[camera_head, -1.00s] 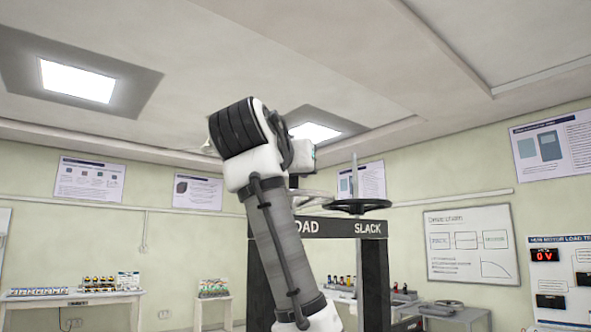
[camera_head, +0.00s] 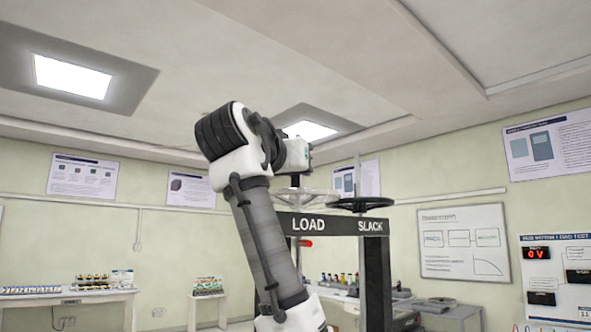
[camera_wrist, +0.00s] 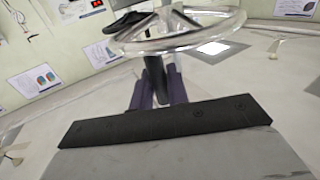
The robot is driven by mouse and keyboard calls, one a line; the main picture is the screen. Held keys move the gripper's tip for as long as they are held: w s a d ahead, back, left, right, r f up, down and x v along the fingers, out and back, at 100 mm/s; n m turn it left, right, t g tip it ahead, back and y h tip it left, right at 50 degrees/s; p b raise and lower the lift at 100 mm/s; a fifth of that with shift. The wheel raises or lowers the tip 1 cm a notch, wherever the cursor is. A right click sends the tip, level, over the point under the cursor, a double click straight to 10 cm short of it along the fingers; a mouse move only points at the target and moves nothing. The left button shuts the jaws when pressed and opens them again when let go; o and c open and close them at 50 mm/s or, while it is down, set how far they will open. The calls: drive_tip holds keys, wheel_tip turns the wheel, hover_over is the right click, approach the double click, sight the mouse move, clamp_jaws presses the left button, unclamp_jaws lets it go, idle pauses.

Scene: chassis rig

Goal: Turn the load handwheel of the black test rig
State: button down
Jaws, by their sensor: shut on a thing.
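The black test rig (camera_head: 373,265) stands right of my arm, its top beam marked LOAD and SLACK. The pale, shiny load handwheel (camera_head: 318,196) lies flat above the LOAD mark, partly behind my arm. It also shows in the wrist view as a chrome wheel (camera_wrist: 205,43). My gripper (camera_head: 295,181) points down at the load handwheel. In the wrist view its dark purple fingers (camera_wrist: 160,90) are shut around a black upright handle (camera_wrist: 154,72) below the near rim. The exact contact is small and partly hidden.
A black handwheel (camera_head: 360,204) sits close to the right, above SLACK, with a thin upright rod behind it. Benches with small parts (camera_head: 70,300) stand at the left wall. A display panel (camera_head: 555,275) hangs at the right. Space above the wheels looks clear.

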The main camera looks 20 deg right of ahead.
drive_tip(key=c, duration=1.4)
unclamp_jaws()
drive_tip(key=shift+c, duration=0.2)
drive_tip(key=b+v, duration=0.3)
drive_tip(key=v, duration=1)
drive_tip(key=shift+s+a+b, duration=0.25)
drive_tip(key=shift+s+b, duration=0.05)
drive_tip(key=shift+b, duration=0.05)
